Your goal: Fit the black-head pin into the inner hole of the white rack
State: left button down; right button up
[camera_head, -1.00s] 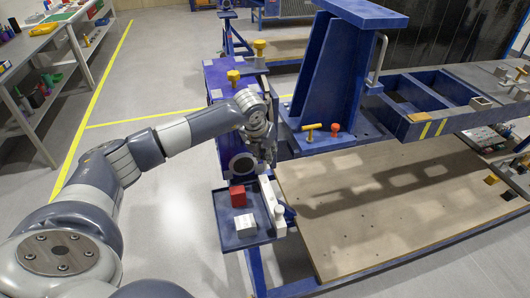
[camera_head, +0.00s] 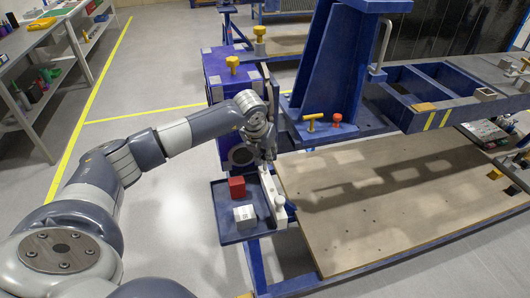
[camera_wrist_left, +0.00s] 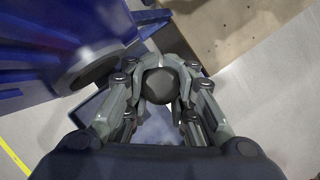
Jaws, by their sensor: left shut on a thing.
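My left gripper (camera_head: 268,154) is above the back end of the white rack (camera_head: 279,203), which stands along the right side of a small blue tray. In the left wrist view, the gripper's fingers (camera_wrist_left: 160,92) are shut on the black-head pin (camera_wrist_left: 160,86). Its round dark head shows between the fingertips, and the shaft is hidden below the head. The gripper covers the back part of the rack, so I cannot see the inner hole or tell whether the pin touches it. My right gripper is not in view.
The blue tray (camera_head: 231,222) also holds a red block (camera_head: 237,187) and a pale grey block (camera_head: 245,216). A blue housing with a round opening (camera_head: 241,155) is close left of the gripper. A tall blue fixture (camera_head: 333,60) rises at the right. Open floor lies left of the tray.

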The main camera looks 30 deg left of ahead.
aim_at(265, 171)
pick_arm(q)
jog(key=shift+b, duration=0.6)
dwell(1.2)
jog(key=shift+f+b, duration=0.65)
jog(key=shift+f, duration=0.15)
jog(key=shift+f+b, duration=1.9)
jog(key=shift+f, duration=0.25)
jog(key=c, duration=1.6)
grip_release()
jog(key=shift+s, duration=0.1)
jog(key=o, duration=0.4)
jog(key=shift+c, duration=0.2)
jog(key=v, duration=1.2)
